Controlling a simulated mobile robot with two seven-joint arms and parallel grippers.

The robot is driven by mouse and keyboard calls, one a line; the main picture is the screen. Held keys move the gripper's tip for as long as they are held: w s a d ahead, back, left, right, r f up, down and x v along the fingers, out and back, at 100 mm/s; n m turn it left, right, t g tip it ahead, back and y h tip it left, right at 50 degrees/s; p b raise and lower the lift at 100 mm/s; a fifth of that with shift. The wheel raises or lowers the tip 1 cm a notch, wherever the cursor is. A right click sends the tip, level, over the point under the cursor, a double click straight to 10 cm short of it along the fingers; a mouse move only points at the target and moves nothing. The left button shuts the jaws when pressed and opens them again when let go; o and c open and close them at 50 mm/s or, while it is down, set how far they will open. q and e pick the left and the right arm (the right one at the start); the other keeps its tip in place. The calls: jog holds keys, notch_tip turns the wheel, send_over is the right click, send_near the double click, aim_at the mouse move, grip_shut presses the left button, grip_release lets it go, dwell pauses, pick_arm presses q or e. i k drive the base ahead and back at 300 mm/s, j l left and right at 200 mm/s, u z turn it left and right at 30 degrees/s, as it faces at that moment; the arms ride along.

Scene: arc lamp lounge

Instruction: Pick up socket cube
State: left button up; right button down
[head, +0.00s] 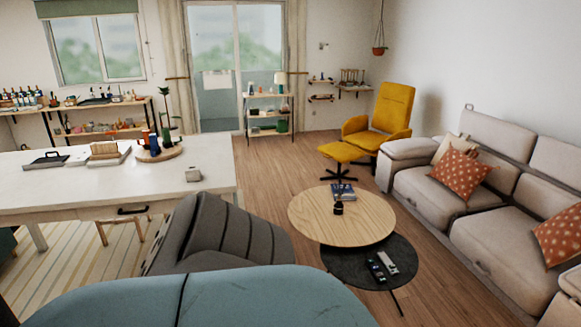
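A small pale grey cube (193,175) sits on the white table (60,196) at the left, near the table's right end. It looks like the socket cube, but it is too small here to make out any sockets on its faces. Nothing touches it. Neither of my grippers shows in the head view.
A round wooden tray (158,153) with bottles stands behind the cube. A dark grey chair (215,235) and a teal rounded seat back (200,300) fill the near foreground. Round coffee tables (342,226) and a sofa (490,190) stand right. Wooden floor (270,170) is clear beyond the table's right end.

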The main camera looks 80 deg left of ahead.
aim_at(192, 173)
jog(key=u, duration=3.25)
jog(key=i+j+z, duration=0.1)
jog(key=i+j, duration=0.8)
jog(key=i, duration=0.25)
jog(key=i+j+z, duration=0.1)
jog(key=i+j, duration=0.85)
jog(key=i, duration=0.2)
